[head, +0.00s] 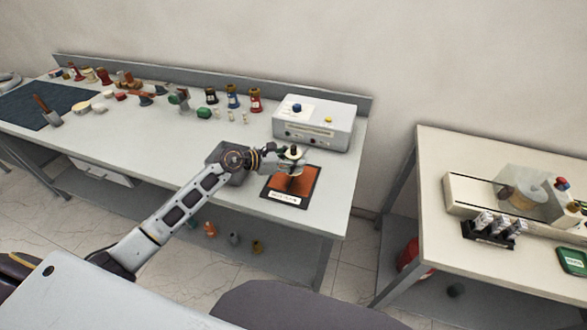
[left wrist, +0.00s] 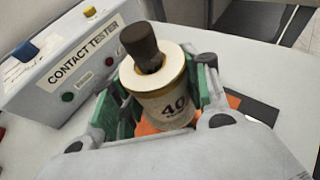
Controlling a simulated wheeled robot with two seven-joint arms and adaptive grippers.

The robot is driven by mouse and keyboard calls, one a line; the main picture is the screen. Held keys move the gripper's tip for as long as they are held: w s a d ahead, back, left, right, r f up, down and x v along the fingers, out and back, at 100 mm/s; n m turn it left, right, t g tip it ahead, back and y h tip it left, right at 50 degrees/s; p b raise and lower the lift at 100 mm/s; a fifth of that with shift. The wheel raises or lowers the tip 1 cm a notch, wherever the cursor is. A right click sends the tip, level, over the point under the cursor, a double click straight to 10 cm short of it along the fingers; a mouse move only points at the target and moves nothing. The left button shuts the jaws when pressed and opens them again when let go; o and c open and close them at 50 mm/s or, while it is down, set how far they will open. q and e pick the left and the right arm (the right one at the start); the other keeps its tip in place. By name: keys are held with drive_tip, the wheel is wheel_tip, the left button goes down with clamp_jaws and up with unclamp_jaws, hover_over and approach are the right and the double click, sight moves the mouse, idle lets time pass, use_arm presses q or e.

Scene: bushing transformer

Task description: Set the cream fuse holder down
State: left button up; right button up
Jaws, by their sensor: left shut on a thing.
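My left gripper (head: 291,156) is shut on the cream fuse holder, its green-padded fingers on either side. In the left wrist view the cream fuse holder (left wrist: 165,100) is a short cylinder marked 40 with a dark brown knob on top, fairly upright in the gripper (left wrist: 160,92). In the head view an orange mat (head: 289,186) with a black border and a white label lies on the bench under the gripper. I cannot tell whether the holder touches it. My right gripper is out of view.
The white contact tester (head: 314,126) stands just behind the gripper; it also shows in the left wrist view (left wrist: 70,66). A grey bin (head: 228,170) is left of the mat. Several small parts line the bench's back. A second table (head: 440,170) stands right, across a gap.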

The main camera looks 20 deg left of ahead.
use_arm(q)
drive_tip(key=shift+f, duration=0.25)
drive_tip(key=shift+f, duration=1.85)
drive_tip(key=shift+f, duration=0.15)
drive_tip(key=o, duration=1.2)
drive_tip(key=shift+c, duration=0.2)
